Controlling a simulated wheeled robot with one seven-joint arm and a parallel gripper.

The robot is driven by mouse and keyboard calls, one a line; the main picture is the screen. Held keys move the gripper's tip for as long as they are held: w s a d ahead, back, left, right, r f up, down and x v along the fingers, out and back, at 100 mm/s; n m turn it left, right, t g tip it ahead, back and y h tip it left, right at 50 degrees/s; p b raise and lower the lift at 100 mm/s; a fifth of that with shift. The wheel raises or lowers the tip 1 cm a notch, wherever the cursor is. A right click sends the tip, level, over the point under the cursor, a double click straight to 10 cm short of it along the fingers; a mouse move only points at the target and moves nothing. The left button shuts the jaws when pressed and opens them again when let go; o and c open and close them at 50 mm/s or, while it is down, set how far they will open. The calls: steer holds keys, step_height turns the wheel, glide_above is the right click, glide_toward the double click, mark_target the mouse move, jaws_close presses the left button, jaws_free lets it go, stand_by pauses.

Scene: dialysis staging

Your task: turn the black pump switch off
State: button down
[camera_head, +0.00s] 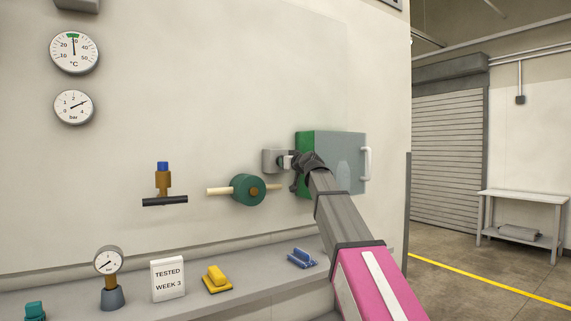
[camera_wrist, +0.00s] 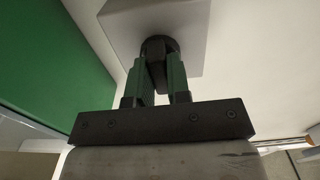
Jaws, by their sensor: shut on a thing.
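The black pump switch (camera_wrist: 158,48) is a dark knob on a grey box, seen in the wrist view at the top middle. My gripper (camera_wrist: 160,72) has its two green-padded fingers on either side of the knob and is shut on it. In the head view the grey switch box (camera_head: 272,161) is on the wall, left of a green and grey cabinet. My gripper (camera_head: 292,162) reaches the box from the right in that view and hides the knob. The switch's marked position cannot be read in either view.
The green-sided cabinet (camera_head: 342,165) with a white handle stands close right of the switch. A green pump (camera_head: 249,190) and a brown valve with a black handle (camera_head: 164,184) are on the wall to the left. A ledge (camera_head: 140,309) below holds a gauge, a sign and small coloured items.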

steer(key=c, duration=1.1)
jaws_free()
steer(key=v, duration=1.1)
steer(key=shift+w, duration=0.1)
